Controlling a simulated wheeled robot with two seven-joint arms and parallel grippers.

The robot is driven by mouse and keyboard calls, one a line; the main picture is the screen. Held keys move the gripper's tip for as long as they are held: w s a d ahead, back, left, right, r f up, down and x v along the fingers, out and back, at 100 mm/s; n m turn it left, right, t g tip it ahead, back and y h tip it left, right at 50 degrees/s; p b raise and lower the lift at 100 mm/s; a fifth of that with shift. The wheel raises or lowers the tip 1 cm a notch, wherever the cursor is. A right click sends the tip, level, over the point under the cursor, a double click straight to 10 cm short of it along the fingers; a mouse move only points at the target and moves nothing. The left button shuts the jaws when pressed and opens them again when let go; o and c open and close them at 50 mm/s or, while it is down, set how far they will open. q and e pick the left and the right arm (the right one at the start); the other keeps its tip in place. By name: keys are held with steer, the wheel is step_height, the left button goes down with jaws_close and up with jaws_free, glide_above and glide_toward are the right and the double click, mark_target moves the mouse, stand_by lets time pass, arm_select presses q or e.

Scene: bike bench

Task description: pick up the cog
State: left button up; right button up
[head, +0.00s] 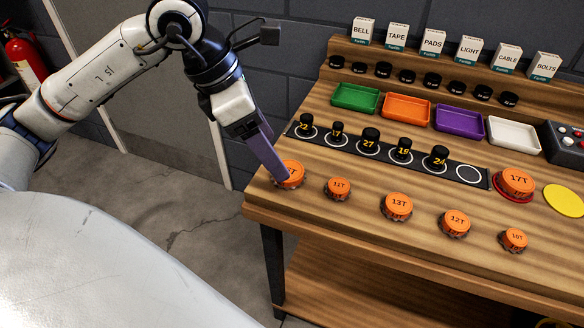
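Several orange-topped cogs stand on the wooden bench. The leftmost cog (293,174) is near the bench's left end, its label partly hidden by my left gripper. My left gripper (282,176) reaches down from the upper left, with its purple fingers at this cog. The fingers overlap from this side, so I cannot tell whether they grip it. To the right are the 11T cog (338,188), the 13T cog (397,206), the 12T cog (454,223) and a smaller cog (514,240). A 17T cog (517,183) sits on a red disc. My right gripper is not in view.
Behind the cogs lies a black strip (325,144) with numbered black pieces and one empty ring (468,173). Green (356,97), orange (405,109), purple (459,121) and white (513,134) trays stand further back. A yellow disc (564,201) lies at the right.

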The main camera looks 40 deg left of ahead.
arm_select(q)
steer(key=shift+w+p+x, duration=0.1)
steer(key=shift+p+x, duration=0.1)
steer(key=shift+x, duration=1.4)
steer(key=shift+w+p+x, duration=0.15)
steer(key=shift+x, duration=1.4)
steer(key=shift+r, duration=0.1)
steer(key=c, duration=1.1)
steer(key=shift+r, duration=0.1)
steer(key=shift+c, duration=0.2)
